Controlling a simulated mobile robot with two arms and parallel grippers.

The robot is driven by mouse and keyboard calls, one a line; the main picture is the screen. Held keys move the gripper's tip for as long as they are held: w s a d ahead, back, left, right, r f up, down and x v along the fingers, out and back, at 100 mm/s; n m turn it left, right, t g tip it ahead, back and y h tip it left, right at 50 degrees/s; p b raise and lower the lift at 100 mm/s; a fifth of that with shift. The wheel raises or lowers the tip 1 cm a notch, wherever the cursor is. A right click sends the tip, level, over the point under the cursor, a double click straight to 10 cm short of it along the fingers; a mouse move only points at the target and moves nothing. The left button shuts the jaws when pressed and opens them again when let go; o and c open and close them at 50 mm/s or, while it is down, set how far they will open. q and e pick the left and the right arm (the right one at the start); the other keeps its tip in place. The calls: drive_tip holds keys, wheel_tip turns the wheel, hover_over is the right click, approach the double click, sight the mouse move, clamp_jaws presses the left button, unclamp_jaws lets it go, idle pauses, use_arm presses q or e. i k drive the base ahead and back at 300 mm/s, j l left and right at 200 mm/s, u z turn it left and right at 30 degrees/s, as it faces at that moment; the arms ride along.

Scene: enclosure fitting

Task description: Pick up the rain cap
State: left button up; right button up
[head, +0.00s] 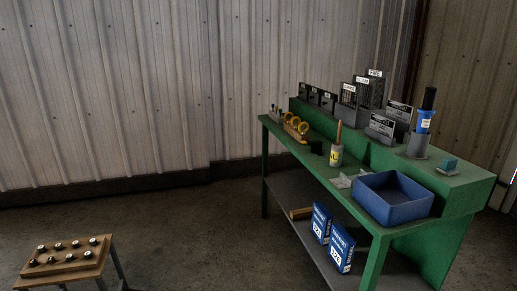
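I cannot tell for certain which thing is the rain cap. A small pale grey piece (341,182) lies on the green workbench (292,141), just left of the blue bin. Dark slotted panels (348,94) and grey labelled plates (381,127) stand upright on the bench's raised back shelf, too small to make out well. Neither of my grippers is in view.
A blue open bin (393,213) sits at the bench's near end. Blue boxes (340,248) are below. A wooden stand (62,270) is lower left; floor between is clear.

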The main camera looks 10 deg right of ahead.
sight(317, 150)
drive_tip(key=i+z, duration=0.15)
drive_tip(key=i, duration=0.4)
drive_tip(key=i+j+z, duration=0.15)
drive_tip(key=i, duration=0.4)
drive_tip(key=i+j+z, duration=0.2)
drive_tip(key=i, duration=0.3)
